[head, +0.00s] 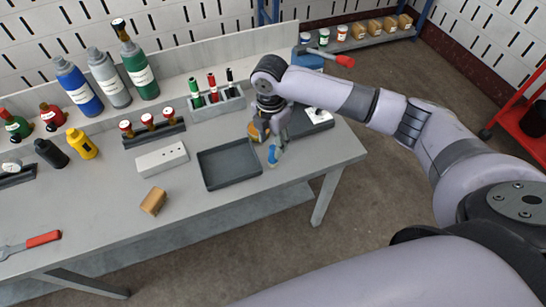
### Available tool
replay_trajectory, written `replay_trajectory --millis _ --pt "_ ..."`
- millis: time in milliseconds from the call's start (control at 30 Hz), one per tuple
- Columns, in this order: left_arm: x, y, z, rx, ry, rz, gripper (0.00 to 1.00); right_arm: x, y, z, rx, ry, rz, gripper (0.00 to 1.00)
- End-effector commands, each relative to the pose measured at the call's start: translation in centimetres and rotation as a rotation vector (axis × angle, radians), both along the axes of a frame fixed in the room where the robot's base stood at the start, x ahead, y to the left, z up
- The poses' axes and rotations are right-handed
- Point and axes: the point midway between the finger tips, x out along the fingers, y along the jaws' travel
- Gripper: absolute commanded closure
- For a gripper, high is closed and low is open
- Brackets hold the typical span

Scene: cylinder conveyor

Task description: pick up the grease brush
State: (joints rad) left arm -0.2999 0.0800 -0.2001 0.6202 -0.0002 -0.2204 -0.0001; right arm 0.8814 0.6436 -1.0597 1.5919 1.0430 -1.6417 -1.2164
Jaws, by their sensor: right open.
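My right arm reaches in from the right, and my right gripper (271,135) points down over the right part of the workbench, just right of the grey tray. The gripper is open. A small blue item (272,155), possibly the grease brush's handle, shows right below the fingers at the tray's right edge. A tan-orange piece (255,130) shows beside the gripper's left side. The gripper partly hides both, and I cannot tell whether they belong together or touch the fingers. My left gripper is not in view.
The empty dark tray (229,163) lies on the grey workbench (110,210). A white block (162,159), a wooden block (153,201) and a red-handled tool (43,239) lie to the left. A marker holder (217,103) and several gas bottles stand behind. The front middle is clear.

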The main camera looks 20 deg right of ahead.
Motion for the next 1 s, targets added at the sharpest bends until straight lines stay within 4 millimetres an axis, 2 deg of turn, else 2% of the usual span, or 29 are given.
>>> replay_trajectory --millis 167,333,467,733,1000 --pt "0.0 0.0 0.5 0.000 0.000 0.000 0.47 0.0 -0.1 -1.3 0.000 0.003 -0.001 0.54" --pt "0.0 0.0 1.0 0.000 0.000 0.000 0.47 0.0 -0.4 -4.0 -0.001 0.003 -0.002 0.54" --pt "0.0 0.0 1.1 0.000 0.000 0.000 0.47 0.0 -0.3 -5.2 0.000 0.001 0.001 0.54" --pt "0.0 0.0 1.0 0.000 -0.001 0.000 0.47 0.0 -0.3 -5.5 0.000 -0.001 0.001 0.55" --pt "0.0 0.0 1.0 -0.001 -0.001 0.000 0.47 0.0 -0.3 -5.4 0.000 -0.001 0.000 0.73"
